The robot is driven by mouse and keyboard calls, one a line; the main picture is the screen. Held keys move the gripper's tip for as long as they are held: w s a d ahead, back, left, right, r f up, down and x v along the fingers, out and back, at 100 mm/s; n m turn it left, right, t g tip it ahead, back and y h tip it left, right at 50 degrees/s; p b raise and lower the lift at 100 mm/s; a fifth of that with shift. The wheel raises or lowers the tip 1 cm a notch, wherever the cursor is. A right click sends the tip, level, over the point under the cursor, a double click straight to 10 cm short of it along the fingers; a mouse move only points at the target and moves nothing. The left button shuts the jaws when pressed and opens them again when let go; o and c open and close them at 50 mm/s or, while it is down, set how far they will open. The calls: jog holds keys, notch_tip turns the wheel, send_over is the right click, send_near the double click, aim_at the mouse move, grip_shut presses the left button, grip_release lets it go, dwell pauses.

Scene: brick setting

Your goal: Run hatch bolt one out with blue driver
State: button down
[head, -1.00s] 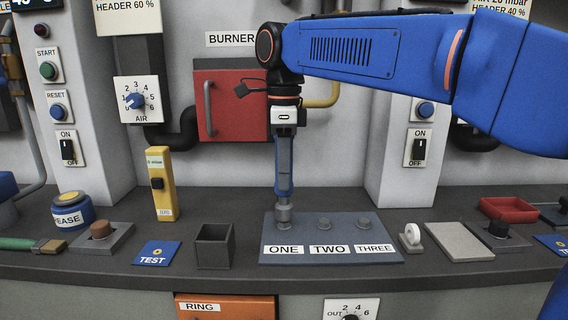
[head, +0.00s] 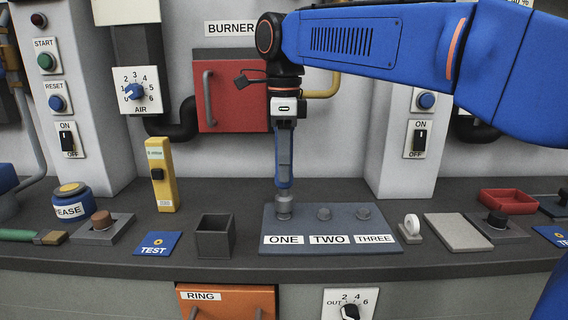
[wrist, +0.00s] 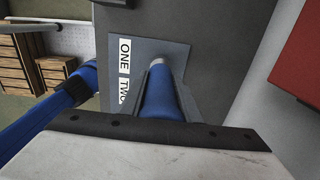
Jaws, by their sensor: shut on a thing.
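The hatch plate (head: 385,250) lies on the bench with labels ONE, TWO and THREE; the plate also shows in the wrist view (wrist: 147,48). My gripper (head: 284,150) points straight down above label ONE and is shut on the blue driver (head: 284,172). The driver's blue handle (wrist: 161,98) sits between the fingers in the wrist view. The driver's lower end is at the grey socket-like piece (head: 284,206) at position one. Bolt one itself is hidden there or cannot be told apart from the driver's tip.
An open dark grey box (head: 215,238) stands left of the plate. A yellow device (head: 162,175) stands at the back left. The red burner door (head: 225,98) is behind my arm.

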jog(key=shift+f, duration=1.05)
dwell(1.1)
dwell(0.4)
notch_tip(320, 180, up, 7)
jog(key=shift+r, duration=0.2)
dwell(0.8)
dwell(0.5)
